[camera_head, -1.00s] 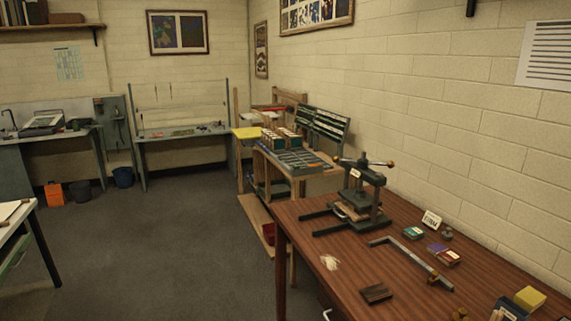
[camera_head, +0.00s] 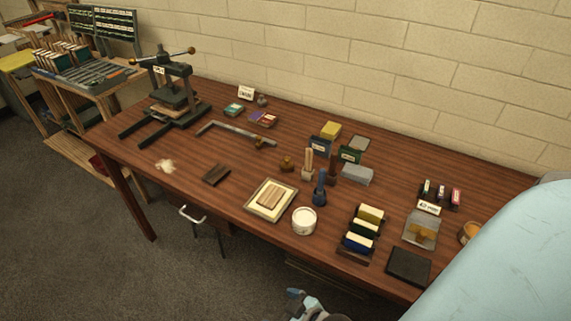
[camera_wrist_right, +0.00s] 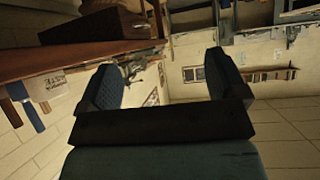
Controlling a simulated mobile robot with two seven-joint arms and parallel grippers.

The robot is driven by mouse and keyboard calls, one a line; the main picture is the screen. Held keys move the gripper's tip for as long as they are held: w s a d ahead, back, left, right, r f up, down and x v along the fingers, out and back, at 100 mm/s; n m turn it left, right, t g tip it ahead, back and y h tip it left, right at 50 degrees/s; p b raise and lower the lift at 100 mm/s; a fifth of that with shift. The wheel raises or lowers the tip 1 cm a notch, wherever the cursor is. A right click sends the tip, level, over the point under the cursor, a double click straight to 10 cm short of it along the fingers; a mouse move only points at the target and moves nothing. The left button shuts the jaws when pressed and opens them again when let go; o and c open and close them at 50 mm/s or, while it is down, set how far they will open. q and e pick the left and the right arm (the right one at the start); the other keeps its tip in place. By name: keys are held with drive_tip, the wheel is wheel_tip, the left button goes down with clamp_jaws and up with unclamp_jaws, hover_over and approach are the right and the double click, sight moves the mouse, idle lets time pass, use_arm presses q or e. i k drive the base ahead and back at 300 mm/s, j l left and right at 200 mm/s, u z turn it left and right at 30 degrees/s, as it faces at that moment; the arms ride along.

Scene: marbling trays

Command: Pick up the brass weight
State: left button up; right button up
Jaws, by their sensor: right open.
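A small brass-coloured weight (camera_head: 286,163) with a knob stands upright on the wooden table, right of the dark wood block, in the head view. Nothing holds it. My right gripper (camera_wrist_right: 168,85) is open in its wrist view, with nothing between its dark blue fingers. In the head view a blue-grey gripper part (camera_head: 312,306) shows at the bottom edge, low in front of the table and well away from the weight. I cannot make out its jaws there. My left gripper is not recognisable in the head view.
Behind the weight lies a metal L-shaped bar (camera_head: 228,129). A black press (camera_head: 172,75) stands at the left. My light-blue arm covers the lower right corner.

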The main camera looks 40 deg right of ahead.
sight(287, 166)
drive_tip(key=i+j+z, duration=0.15)
drive_tip(key=z, duration=0.2)
drive_tip(key=i+j+z, duration=0.15)
drive_tip(key=z, duration=0.2)
drive_tip(key=i+j+z, duration=0.35)
drive_tip(key=k+l, duration=0.1)
